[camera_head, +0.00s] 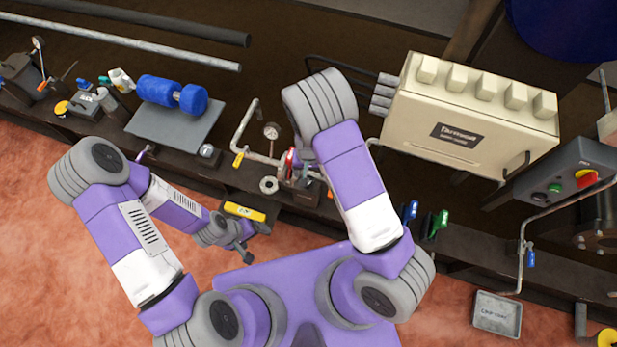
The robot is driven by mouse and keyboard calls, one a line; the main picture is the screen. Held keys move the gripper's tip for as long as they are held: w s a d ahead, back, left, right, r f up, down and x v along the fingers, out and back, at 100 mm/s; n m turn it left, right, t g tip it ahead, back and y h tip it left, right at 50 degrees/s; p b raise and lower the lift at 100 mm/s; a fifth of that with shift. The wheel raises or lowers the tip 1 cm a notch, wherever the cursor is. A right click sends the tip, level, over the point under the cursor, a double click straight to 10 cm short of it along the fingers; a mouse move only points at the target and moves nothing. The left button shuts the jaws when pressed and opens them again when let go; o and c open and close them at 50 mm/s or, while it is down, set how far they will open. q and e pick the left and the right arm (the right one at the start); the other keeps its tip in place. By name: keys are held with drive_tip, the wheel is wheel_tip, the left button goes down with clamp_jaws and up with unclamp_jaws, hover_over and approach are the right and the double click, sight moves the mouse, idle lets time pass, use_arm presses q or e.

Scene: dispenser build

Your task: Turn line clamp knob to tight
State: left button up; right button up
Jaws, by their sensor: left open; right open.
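I cannot tell for certain which part is the line clamp knob. Near the middle of the bench, a pipe assembly carries a round gauge (271,131), a small red part (289,161) and a pale ring-shaped piece (268,185). Their settings are too small to read. My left gripper (246,254) is open and empty, below and left of this assembly, just under a yellow block (244,211). My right arm folds over the right side of the assembly. Its upper arm hides the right gripper and some of the fittings.
A beige cabinet (470,115) stands back right, with a grey control box (565,180) beside it. Blue (411,212) and green (439,222) handles sit right of my arm. A blue motor-like unit (172,93) is at left. The reddish floor in front is open.

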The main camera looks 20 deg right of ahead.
drive_tip(key=shift+w+f, duration=0.15)
drive_tip(key=shift+f, duration=0.15)
wheel_tip(320, 180, down, 7)
drive_tip(key=b, duration=0.3)
drive_tip(key=shift+r, duration=0.15)
drive_tip(key=shift+c, duration=0.2)
drive_tip(key=c, duration=1)
